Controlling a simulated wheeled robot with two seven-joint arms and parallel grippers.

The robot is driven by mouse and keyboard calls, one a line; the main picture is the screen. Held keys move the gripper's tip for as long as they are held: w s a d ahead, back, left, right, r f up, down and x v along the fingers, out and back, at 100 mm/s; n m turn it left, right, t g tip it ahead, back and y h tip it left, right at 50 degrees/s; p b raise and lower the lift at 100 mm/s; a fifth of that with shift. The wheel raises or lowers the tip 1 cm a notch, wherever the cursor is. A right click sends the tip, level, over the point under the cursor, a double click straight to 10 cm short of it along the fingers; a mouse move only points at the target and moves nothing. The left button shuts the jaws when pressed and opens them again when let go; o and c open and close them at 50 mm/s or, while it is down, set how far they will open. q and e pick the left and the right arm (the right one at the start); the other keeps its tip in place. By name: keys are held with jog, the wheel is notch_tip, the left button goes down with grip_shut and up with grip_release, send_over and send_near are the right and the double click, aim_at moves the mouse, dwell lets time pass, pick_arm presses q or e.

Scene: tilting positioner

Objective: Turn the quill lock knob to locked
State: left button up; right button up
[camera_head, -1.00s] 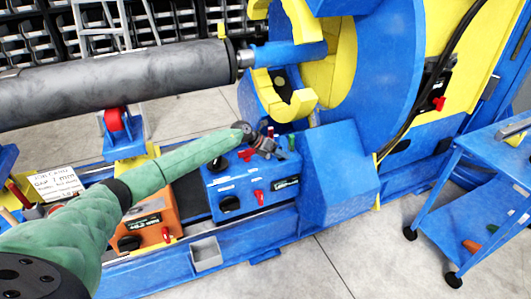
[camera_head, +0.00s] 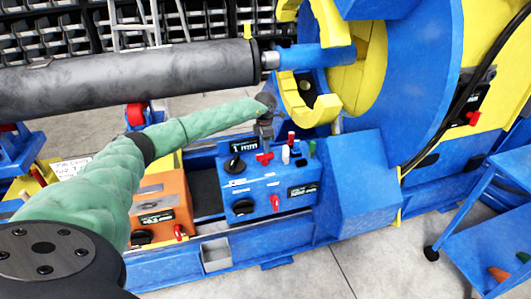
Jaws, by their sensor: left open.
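A blue control box (camera_head: 262,186) stands in the middle of the view. It carries a red winged knob (camera_head: 264,158) on its top, an upper black knob (camera_head: 235,164), a lower black knob (camera_head: 243,207) and a red lever (camera_head: 275,203) on its front. The labels are too small to read, so I cannot tell for sure which one is the quill lock knob. My left gripper (camera_head: 265,146) points down just above the red winged knob, open. I cannot tell whether its fingertips touch the knob. My right gripper is out of view.
Red, white and green upright pegs (camera_head: 291,138) stand close to the right of my gripper. An orange box (camera_head: 161,207) is to the left. A large grey roller (camera_head: 130,78) lies behind my arm. A blue cart (camera_head: 490,235) stands at right.

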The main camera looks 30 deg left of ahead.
aim_at(265, 158)
pick_arm(q)
notch_tip(265, 158, down, 4)
jog(key=shift+r+p, duration=0.2)
jog(key=shift+p, duration=0.25)
jog(key=shift+f, duration=0.75)
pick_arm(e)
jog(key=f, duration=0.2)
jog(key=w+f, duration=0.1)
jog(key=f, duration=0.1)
pick_arm(q)
grip_shut()
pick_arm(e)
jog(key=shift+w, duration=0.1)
